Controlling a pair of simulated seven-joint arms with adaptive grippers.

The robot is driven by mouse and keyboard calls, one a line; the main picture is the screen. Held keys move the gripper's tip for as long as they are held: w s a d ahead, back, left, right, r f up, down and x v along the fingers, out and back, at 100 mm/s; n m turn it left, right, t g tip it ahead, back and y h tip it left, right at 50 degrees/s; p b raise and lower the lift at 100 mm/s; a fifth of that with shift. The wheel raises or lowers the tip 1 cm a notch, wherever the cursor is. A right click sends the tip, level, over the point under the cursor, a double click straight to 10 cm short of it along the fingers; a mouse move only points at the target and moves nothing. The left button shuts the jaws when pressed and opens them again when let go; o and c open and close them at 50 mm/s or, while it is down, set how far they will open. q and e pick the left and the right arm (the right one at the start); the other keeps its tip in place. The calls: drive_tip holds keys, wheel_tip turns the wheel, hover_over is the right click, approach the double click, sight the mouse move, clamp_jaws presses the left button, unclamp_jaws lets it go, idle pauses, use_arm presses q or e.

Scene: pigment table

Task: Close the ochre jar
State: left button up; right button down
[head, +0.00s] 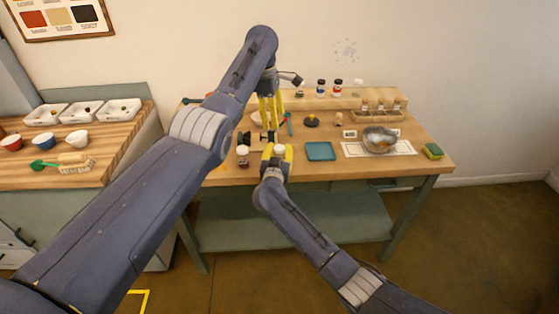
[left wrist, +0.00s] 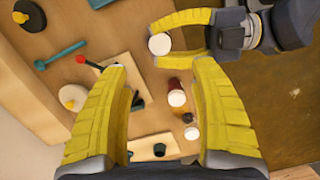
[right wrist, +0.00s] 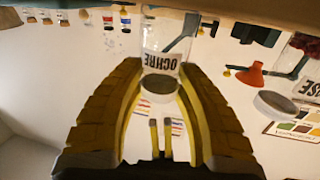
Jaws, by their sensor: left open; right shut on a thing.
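The ochre jar (right wrist: 160,62) is clear, with its label upside down in the right wrist view. My right gripper (right wrist: 158,110) is shut on it. The jar's white round top (head: 280,149) shows between the right fingers in the head view. The same white top (left wrist: 160,44) shows in the left wrist view; it looks like a cap sitting on the jar, but how tightly it sits I cannot tell. My left gripper (left wrist: 160,68) is open and empty. In the head view the left gripper (head: 270,108) points down, higher than the jar and beyond it.
A dark red jar with a white top (head: 243,152) stands left of the ochre jar. A blue tray (head: 320,151) lies to the right. Further right are a metal bowl (head: 380,138) on white paper and a sponge (head: 433,151). A jar rack (head: 380,112) stands behind.

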sight(280, 147)
use_arm(q)
drive_tip(key=f, duration=0.3)
drive_tip(key=d+f, duration=0.1)
drive_tip(key=f, duration=0.7)
drive_tip(key=shift+s+d+f, duration=0.2)
drive_tip(key=shift+d+f, duration=0.05)
drive_tip(key=shift+d, duration=0.1)
use_arm(e)
drive_tip(key=shift+f, duration=0.3)
use_arm(q)
clamp_jaws()
drive_tip(key=shift+c, duration=1.5)
unclamp_jaws()
drive_tip(key=shift+r, duration=0.1)
drive_tip(key=shift+r, duration=2.2)
drive_tip(key=o, duration=0.6)
use_arm(e)
drive_tip(key=shift+d, duration=0.1)
